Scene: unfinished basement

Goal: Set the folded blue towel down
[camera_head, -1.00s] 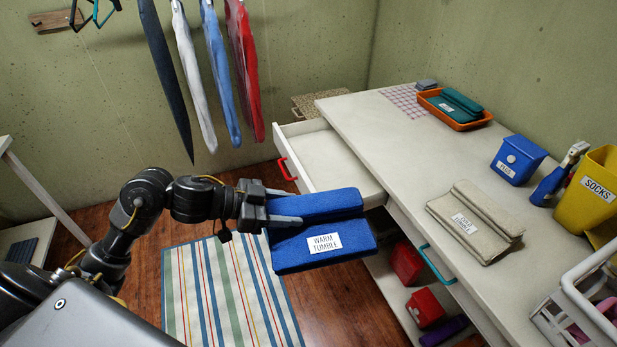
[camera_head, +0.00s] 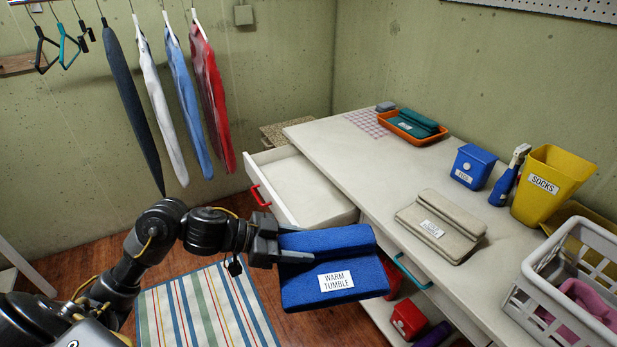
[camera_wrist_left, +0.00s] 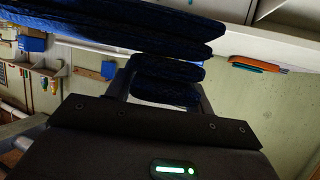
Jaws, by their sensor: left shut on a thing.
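The folded blue towel (camera_head: 330,267) has a white label reading "WARM TUMBLE". My left gripper (camera_head: 282,246) is shut on its left edge and holds it in the air, in front of the open drawer and the table's front side. The towel lies roughly flat in the grip. In the left wrist view the towel's dark blue folds (camera_wrist_left: 150,30) fill the top, and part of the towel sits between the fingers (camera_wrist_left: 165,85). My right gripper is not in view.
The white table (camera_head: 365,180) has an open empty drawer (camera_head: 300,190). On top are a folded beige towel (camera_head: 440,225), an orange tray (camera_head: 390,125) with a teal towel, a blue box (camera_head: 472,165), a yellow socks bin (camera_head: 550,180) and a grey basket (camera_head: 530,290). Bare tabletop lies left of the beige towel.

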